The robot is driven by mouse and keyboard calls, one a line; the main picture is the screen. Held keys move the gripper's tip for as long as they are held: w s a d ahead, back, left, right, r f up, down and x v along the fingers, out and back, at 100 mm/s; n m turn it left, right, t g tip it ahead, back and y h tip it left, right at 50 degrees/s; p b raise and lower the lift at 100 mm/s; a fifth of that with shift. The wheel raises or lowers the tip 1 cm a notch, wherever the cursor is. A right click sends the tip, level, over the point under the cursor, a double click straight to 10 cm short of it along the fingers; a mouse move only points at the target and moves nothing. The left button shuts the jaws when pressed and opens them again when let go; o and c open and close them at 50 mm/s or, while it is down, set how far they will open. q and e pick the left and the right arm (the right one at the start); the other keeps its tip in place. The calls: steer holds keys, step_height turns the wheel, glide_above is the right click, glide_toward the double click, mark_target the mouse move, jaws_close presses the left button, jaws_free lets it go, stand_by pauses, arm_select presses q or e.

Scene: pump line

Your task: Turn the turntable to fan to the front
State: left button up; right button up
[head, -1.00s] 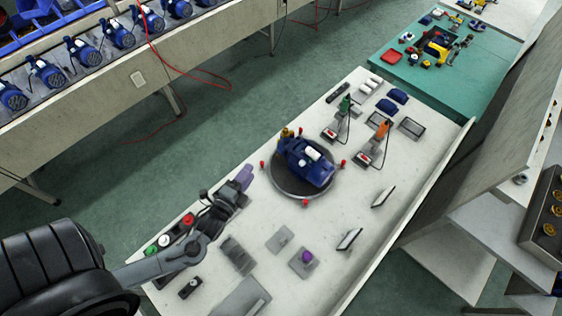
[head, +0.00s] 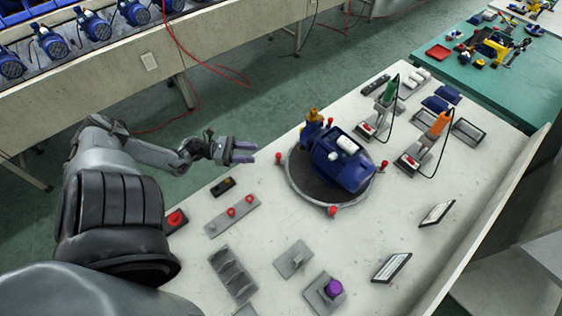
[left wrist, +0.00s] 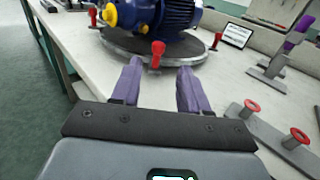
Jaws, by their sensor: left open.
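The round turntable (head: 302,185) has a dark top, a grey rim and several red knobs on posts around its edge. A blue pump (head: 340,160) with a brass fitting (head: 314,115) sits on it; the brass end points to the back left. My left gripper (head: 254,152) is open and empty, left of the turntable and apart from it. In the left wrist view its purple fingers (left wrist: 155,88) point toward the turntable rim (left wrist: 185,60), with one red knob (left wrist: 157,50) ahead between them. The pump (left wrist: 165,15) shows beyond. My right gripper is not in view.
A plate with red knobs (head: 232,213), a grey slotted block (head: 233,272) and a purple-knobbed fixture (head: 332,289) lie on the near table. Green (head: 389,92) and orange (head: 440,124) screwdrivers stand behind the turntable.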

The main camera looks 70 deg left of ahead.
mark_target(279, 154)
arm_select(q)
steer(key=shift+w+d, duration=0.25)
steer(key=shift+w, duration=0.35)
steer(key=b+x, duration=0.1)
steer(key=x, duration=0.8)
steer(key=shift+w+f, duration=0.15)
steer(key=shift+c, duration=0.4)
jaws_close()
